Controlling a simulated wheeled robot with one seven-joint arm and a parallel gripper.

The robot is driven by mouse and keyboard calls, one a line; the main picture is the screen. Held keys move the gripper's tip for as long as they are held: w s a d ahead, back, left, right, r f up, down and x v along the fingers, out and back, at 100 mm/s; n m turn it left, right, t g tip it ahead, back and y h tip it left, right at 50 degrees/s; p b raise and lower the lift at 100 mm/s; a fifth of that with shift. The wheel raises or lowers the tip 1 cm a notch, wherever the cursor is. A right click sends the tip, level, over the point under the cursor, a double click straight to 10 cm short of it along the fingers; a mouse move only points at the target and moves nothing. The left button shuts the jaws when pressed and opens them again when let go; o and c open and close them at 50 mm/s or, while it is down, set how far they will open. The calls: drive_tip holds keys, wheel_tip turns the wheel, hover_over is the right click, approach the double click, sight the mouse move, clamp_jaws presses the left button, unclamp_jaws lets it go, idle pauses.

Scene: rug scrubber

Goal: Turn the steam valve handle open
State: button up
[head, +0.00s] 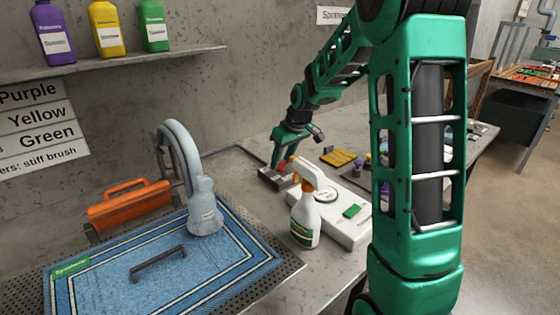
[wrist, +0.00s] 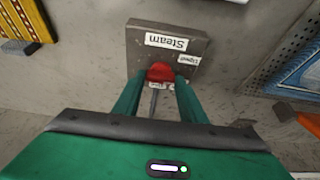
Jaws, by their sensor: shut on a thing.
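The steam valve's red handle (wrist: 161,72) sits on a grey metal box (wrist: 195,45) labelled "Steam" in the wrist view. A second small label on the box shows upside down and is hard to read. My gripper (wrist: 160,82) is shut on the red handle, one green finger on each side. In the head view the grey box (head: 268,181) lies on the bench near the back wall, and my gripper (head: 283,163) reaches down to it. The handle is small there and partly hidden by my gripper, so its angle is hard to tell.
A white spray bottle (head: 306,215) with an orange nozzle stands in front of the valve, beside a white box (head: 345,222). A blue rug (head: 215,272), a grey hose head (head: 205,215) and an orange brush (head: 130,204) are at left. Bottles stand on a shelf (head: 110,62).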

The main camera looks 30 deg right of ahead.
drive_tip(key=shift+w+d+r, duration=0.1)
drive_tip(key=shift+w+r, duration=0.05)
drive_tip(key=o, duration=1.1)
drive_tip(key=shift+c, duration=0.2)
drive_tip(key=a+v, duration=0.1)
drive_tip(key=v, duration=0.9)
drive_tip(key=shift+d+r, duration=0.25)
drive_tip(key=shift+d, duration=0.25)
drive_tip(key=shift+s, duration=0.35)
drive_tip(key=s+f+m+g, duration=0.2)
drive_tip(key=s+f+m, duration=0.1)
drive_tip(key=s, duration=1.5)
drive_tip(key=s+f+m+g, duration=0.2)
drive_tip(key=s+m, duration=0.3)
drive_tip(key=s, duration=1.4)
drive_tip(key=shift+a+f+m+g+h, duration=0.2)
drive_tip(key=shift+f+m+g+h, duration=0.15)
drive_tip(key=shift+f, duration=0.35)
